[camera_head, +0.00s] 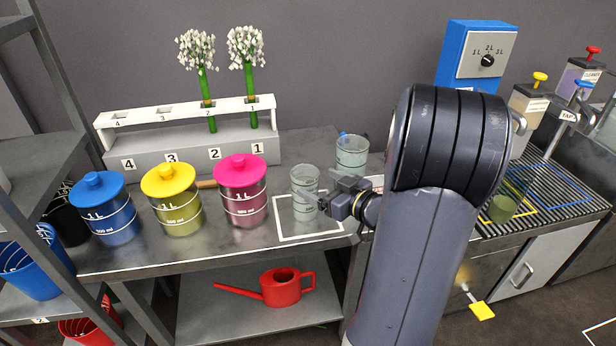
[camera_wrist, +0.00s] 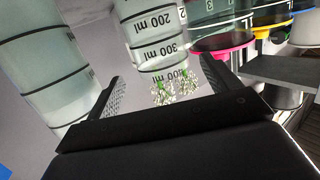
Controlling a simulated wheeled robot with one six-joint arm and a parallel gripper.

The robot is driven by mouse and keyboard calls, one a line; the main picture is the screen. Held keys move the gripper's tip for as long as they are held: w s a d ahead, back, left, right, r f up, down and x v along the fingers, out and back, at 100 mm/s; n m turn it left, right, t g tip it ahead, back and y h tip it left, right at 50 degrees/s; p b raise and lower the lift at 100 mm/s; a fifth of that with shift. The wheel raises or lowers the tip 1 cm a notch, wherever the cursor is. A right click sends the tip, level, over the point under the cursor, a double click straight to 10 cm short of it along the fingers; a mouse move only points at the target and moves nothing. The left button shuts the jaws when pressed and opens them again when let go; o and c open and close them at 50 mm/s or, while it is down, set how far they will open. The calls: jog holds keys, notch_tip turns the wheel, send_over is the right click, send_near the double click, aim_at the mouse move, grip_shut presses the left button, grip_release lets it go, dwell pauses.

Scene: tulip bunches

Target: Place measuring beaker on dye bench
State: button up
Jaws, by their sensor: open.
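A clear measuring beaker (camera_head: 304,188) with ring markings stands upright on the grey bench (camera_head: 190,256), within the white square outline (camera_head: 310,236). In the wrist view the beaker (camera_wrist: 158,38) shows its ml marks between my fingers. My gripper (camera_head: 326,203) is open at the right side of the beaker, and it also shows in the wrist view (camera_wrist: 168,88). I see no clear contact between fingers and glass. A second clear beaker (camera_head: 351,154) stands behind to the right; its wall (camera_wrist: 42,70) fills the wrist view's left side.
Lidded blue (camera_head: 105,210), yellow (camera_head: 175,200) and pink (camera_head: 242,192) dye containers stand left of the beaker. A numbered rack (camera_head: 190,150) holds two white flower bunches behind. A dispenser (camera_head: 478,55) and grated sink (camera_head: 560,195) are right. A red watering can (camera_head: 282,287) sits below.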

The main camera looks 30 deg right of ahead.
aim_at(297, 173)
jog(key=v, duration=0.4)
jog(key=shift+s, duration=0.3)
jog(key=shift+w, duration=0.15)
jog(key=x, duration=1.2)
jog(key=shift+b, duration=0.3)
jog(key=shift+r+p, duration=0.4)
jog(key=shift+r, duration=1.2)
